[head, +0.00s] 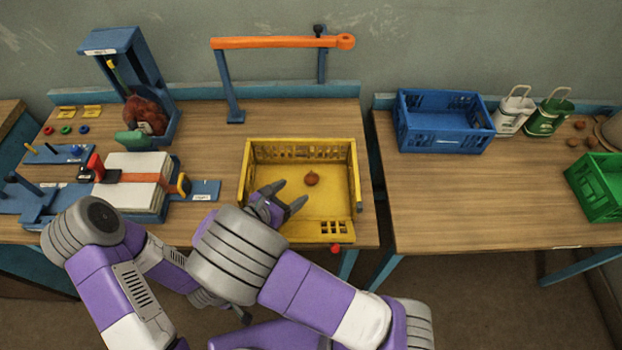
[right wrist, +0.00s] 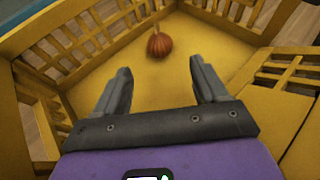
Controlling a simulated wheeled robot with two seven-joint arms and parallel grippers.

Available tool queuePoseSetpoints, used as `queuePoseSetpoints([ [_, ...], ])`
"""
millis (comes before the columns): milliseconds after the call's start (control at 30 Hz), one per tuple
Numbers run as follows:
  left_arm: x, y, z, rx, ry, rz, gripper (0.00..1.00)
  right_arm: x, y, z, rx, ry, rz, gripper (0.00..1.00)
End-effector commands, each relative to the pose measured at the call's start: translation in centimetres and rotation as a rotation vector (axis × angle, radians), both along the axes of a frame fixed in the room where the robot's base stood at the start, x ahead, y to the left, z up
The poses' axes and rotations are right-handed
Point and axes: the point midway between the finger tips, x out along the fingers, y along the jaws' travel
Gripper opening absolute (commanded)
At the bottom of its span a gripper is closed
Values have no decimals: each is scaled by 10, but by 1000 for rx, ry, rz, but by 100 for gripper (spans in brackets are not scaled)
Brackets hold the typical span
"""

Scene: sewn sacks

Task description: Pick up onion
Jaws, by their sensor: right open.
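A small brown-orange onion (head: 311,179) lies on the floor of the yellow crate (head: 352,157), a little behind the crate's middle. The onion (right wrist: 160,45) also shows in the right wrist view, beyond the fingertips and between them, near the crate's far side. My right gripper (head: 291,195) reaches over the front left part of the crate; it is open and empty, with the onion apart from its fingers. In the right wrist view its two fingers (right wrist: 160,75) stand wide apart.
The yellow crate's walls surround the right gripper and onion. A blue frame with an orange bar (head: 280,42) stands behind the crate. A blue crate (head: 445,125), two small sacks (head: 548,117) and a green crate (head: 596,187) stand on the right table. A stitching rig with a white sack (head: 135,190) is at left.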

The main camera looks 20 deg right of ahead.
Motion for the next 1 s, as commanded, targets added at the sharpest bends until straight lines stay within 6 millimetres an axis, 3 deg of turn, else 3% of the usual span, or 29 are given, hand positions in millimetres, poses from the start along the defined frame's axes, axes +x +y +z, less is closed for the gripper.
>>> queuePoseSetpoints([
  [33, 0, 0, -3, 0, 0, 0, 43, 0, 0, -8, -1, 1, -1, 72],
  [267, 0, 0, -4, 0, -1, 0, 43, 10, -15, -11, 0, 0, -1, 72],
  [600, 0, 0, -14, 0, -1, 0, 43, 36, -53, -31, 0, 0, -1, 72],
  [900, 0, 0, -14, 0, -1, 0, 43, 39, -58, -33, 1, 3, -2, 72],
  [1000, 0, 0, -14, 0, -1, 0, 43, 39, -58, -34, 2, 4, -1, 60],
])
